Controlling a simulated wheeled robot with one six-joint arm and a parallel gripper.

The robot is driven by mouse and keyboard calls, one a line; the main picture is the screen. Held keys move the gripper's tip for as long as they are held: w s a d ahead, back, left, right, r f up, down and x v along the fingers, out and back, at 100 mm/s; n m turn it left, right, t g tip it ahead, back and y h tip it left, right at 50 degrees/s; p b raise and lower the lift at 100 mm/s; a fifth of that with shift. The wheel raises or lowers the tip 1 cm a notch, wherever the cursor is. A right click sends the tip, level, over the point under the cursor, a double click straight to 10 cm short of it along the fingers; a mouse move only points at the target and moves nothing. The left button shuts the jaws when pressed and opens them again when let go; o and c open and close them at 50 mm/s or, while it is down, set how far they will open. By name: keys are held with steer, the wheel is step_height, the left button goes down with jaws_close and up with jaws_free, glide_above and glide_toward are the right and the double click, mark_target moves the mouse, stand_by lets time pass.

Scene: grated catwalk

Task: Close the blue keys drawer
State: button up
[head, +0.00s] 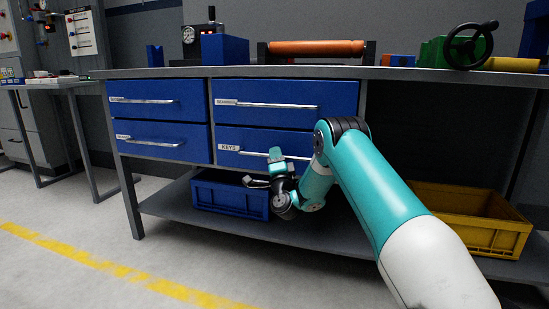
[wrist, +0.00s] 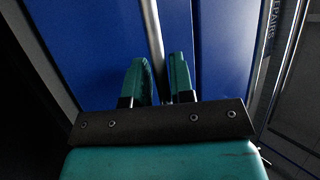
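The blue keys drawer (head: 235,158) is the lower right of the bench's blue drawers and carries a KEYS label. Its front looks nearly flush with its neighbours; any small gap is hard to judge. My gripper (head: 274,157) is in front of it, covering part of its silver bar handle (head: 248,152). In the wrist view my gripper (wrist: 159,68) has its two teal fingers a little apart, with the handle (wrist: 152,30) running between them against the blue front. Whether the fingers touch the handle is unclear. My arm hides the drawer's right end.
The other blue drawers (head: 160,143) look shut, each with a bar handle. A blue crate (head: 232,198) and a yellow crate (head: 487,235) stand on the lower shelf. Tools and parts sit on the bench top (head: 230,72). The floor in front is clear.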

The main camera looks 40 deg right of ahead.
steer(key=shift+s+d+f, duration=0.1)
steer(key=shift+s+f+b, duration=0.35)
steer(key=shift+f+b, duration=0.1)
steer(key=shift+b, duration=0.8)
steer(key=b+v, duration=0.8)
steer(key=v, duration=0.8)
steer(key=shift+a, duration=0.4)
steer(key=shift+s+r, duration=0.15)
steer(key=shift+r, duration=0.1)
